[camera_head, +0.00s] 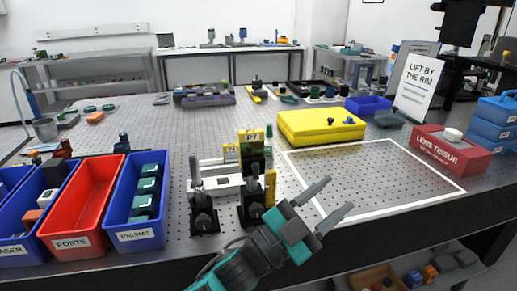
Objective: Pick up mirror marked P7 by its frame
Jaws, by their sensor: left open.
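The mirror marked P7 (251,137) has a yellow label at its top and a dark frame. It stands upright in a group of black mounts on the perforated optical table (200,125), left of the white-outlined area. Other yellow-labelled parts stand close around it, and its lower part is partly hidden. My left gripper (340,193) is open and empty, with two grey fingers spread apart. It appears in front and to the right of the mirror, apart from it, pointing up and right. My right gripper is not in view.
A black post (200,205) with a white bar (222,183) stands just left of the mirror. Blue and red bins (75,208) line the left front. The outlined area (390,170) is empty.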

